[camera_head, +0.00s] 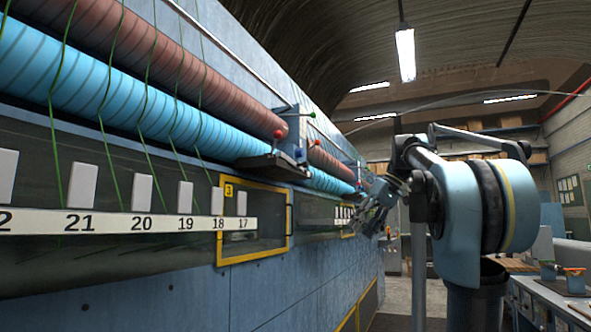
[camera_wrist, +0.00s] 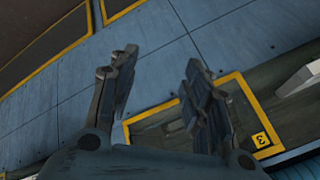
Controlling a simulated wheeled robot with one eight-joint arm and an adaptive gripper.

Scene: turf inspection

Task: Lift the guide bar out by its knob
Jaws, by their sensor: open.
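A dark bracket with small ball knobs is fixed to the machine front. A red knob (camera_head: 278,133), a blue knob (camera_head: 298,152) and a green knob (camera_head: 312,114) show on it. I cannot tell which knob belongs to the guide bar, or pick out the bar for certain. My gripper (camera_head: 372,212) is farther along the machine, to the right of this bracket, near a second set of small knobs that is too small to read. In the wrist view my gripper (camera_wrist: 160,58) is open, with nothing between its fingers. No knob shows in that view.
The blue machine wall (camera_head: 190,285) runs along the left, with a blue roller (camera_head: 120,100) and a reddish roller (camera_head: 170,65) above. A yellow-framed window (camera_head: 289,225) marked 3 also shows in the wrist view (camera_wrist: 243,90). A workbench (camera_head: 550,295) stands at the right.

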